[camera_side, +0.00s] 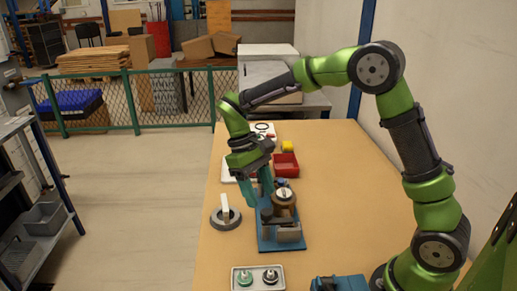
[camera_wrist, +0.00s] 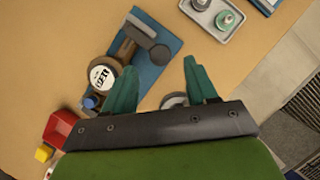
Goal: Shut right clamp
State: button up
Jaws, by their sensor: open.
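The meter testbench has a blue base plate (camera_side: 266,243), also in the wrist view (camera_wrist: 160,78). A round brown meter (camera_side: 284,197) stands on it, its white dial (camera_wrist: 102,76) facing up. Grey clamp parts (camera_side: 288,234) stand at the plate's near end. In the wrist view they show as a grey bar with a round end (camera_wrist: 145,36). I cannot tell which part is the right clamp or how it is set. My gripper (camera_side: 263,196) is open and empty above the plate's left side. Its teal fingers (camera_wrist: 160,66) are spread wide, the left one overlapping the plate's edge.
A grey ring with a white upright piece (camera_side: 225,214) stands left of the plate. A tray (camera_side: 234,277) with two round parts lies in front. A red bin (camera_side: 286,164) and yellow cube (camera_side: 287,146) stand behind. The table's right side (camera_side: 350,190) is clear.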

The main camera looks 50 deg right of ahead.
jog(key=v, duration=1.2)
jog(key=shift+w, duration=0.1)
jog(key=s+d+m+t+y, duration=0.1)
jog(key=s+m+t, duration=0.3)
jog(key=s+t, duration=0.7)
jog(key=s+y, duration=0.1)
jog(key=s, duration=0.6)
jog(key=shift+s+d+r+t, duration=0.2)
jog(key=shift+s+t, duration=0.1)
